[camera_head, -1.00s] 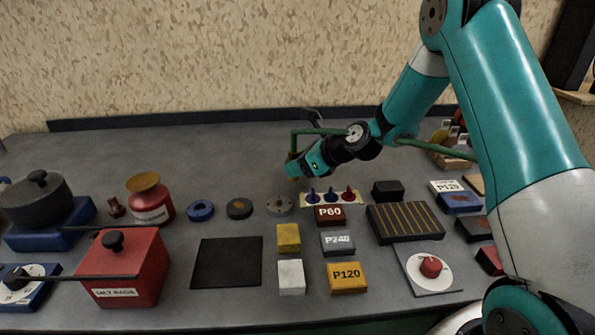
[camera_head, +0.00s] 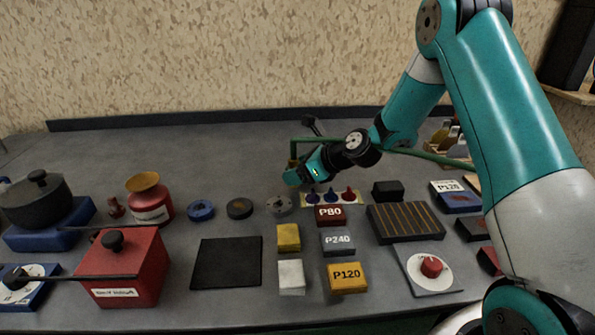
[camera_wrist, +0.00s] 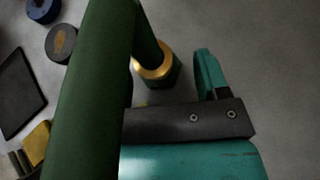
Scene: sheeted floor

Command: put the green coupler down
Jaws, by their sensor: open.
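The green coupler (camera_head: 293,150) is at the bent end of a long green hose (camera_head: 430,156) that runs right behind my arm. In the wrist view the coupler (camera_wrist: 173,78) has a brass ring and points down at the grey top; whether it touches is unclear. My gripper (camera_head: 293,176) is low over the table, close beside the coupler. In the wrist view one teal finger of my gripper (camera_wrist: 208,75) shows right of the coupler with a gap; the other finger is hidden. The jaws are open.
A grey steel disc (camera_head: 279,205) and a mat with small coloured cones (camera_head: 331,197) lie just in front of my gripper. Sanding blocks, a red box (camera_head: 125,270) and a black pad (camera_head: 226,263) stand nearer. The back of the table is mostly clear on the left.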

